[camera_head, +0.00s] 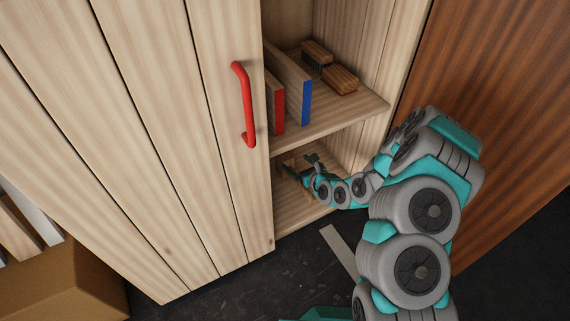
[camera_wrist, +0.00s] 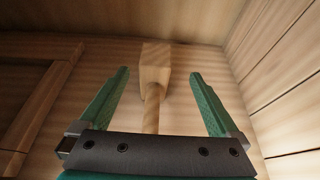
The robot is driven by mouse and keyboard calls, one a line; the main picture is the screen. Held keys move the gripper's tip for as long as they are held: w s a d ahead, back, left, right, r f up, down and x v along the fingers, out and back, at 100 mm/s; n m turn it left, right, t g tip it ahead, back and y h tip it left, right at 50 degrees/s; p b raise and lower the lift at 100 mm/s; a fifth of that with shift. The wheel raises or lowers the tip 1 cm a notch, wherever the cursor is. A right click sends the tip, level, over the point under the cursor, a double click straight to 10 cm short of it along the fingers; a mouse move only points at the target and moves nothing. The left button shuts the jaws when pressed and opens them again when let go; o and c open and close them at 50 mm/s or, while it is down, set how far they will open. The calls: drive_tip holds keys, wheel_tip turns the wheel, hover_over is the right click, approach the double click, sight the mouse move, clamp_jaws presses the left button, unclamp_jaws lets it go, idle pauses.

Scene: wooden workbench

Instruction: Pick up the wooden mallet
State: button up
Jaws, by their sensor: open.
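The wooden mallet (camera_wrist: 154,72) lies on the floor of a wooden compartment in the wrist view. Its pale head is farther away and its round handle runs back toward my gripper (camera_wrist: 160,85). My gripper is open, with one green finger on each side of the mallet and a gap on both sides. The near end of the handle is hidden behind the gripper's dark body. In the head view my gripper (camera_head: 302,170) reaches into the lower compartment of the cabinet, and the mallet is hard to make out there.
A shelf (camera_head: 345,112) lies above my gripper, holding boards with red (camera_head: 279,108) and blue (camera_head: 306,101) edges and brushes (camera_head: 341,79). The cabinet front with a red handle (camera_head: 243,105) is on the left. Another wooden piece (camera_wrist: 42,108) lies left of the mallet.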

sight(289, 160)
drive_tip(key=x, duration=0.2)
drive_tip(key=b+x, duration=0.1)
drive_tip(key=x, duration=0.2)
drive_tip(key=shift+a+f, duration=0.35)
drive_tip(key=shift+a, duration=0.15)
drive_tip(key=shift+w+a, duration=0.15)
drive_tip(key=shift+w, duration=0.1)
clamp_jaws()
idle(0.4)
